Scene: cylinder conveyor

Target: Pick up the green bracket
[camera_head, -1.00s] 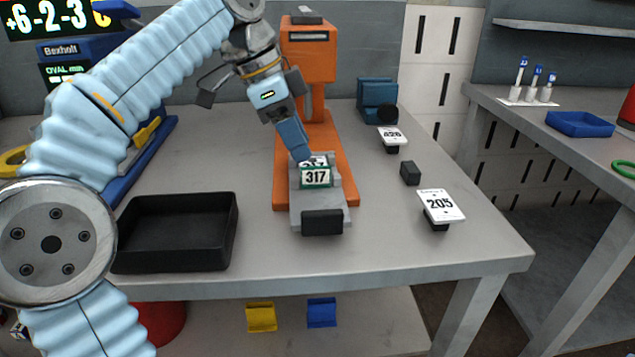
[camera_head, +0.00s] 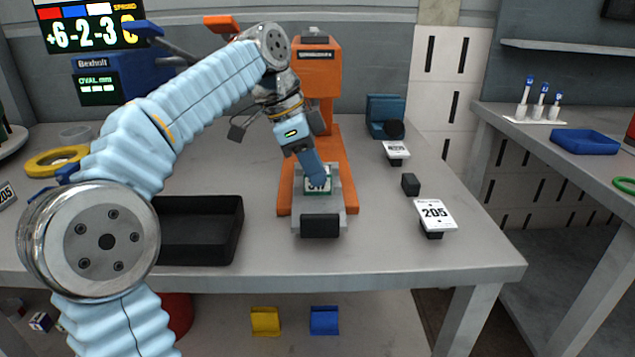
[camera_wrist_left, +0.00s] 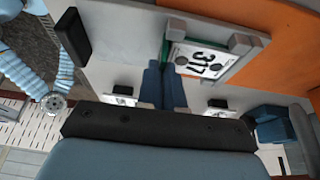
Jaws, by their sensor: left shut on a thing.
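The green bracket (camera_head: 325,189) bears a white label reading 317 and sits on the grey fixture (camera_head: 301,215) of the orange press (camera_head: 335,150). In the left wrist view the bracket (camera_wrist_left: 203,61) shows its label and a green edge, between grey blocks of the fixture. My left gripper (camera_head: 320,184) reaches down from above onto the bracket and hides part of it. In the left wrist view its two blue fingers (camera_wrist_left: 163,68) are close together at the green edge, shut on the bracket. My right gripper is not in view.
A black tray (camera_head: 238,225) lies left of the press. Right of it are a 205 tag on a stand (camera_head: 435,214), a small black block (camera_head: 410,184), another labelled stand (camera_head: 396,151) and a blue device (camera_head: 385,112). A yellow ring (camera_head: 40,163) lies at the far left.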

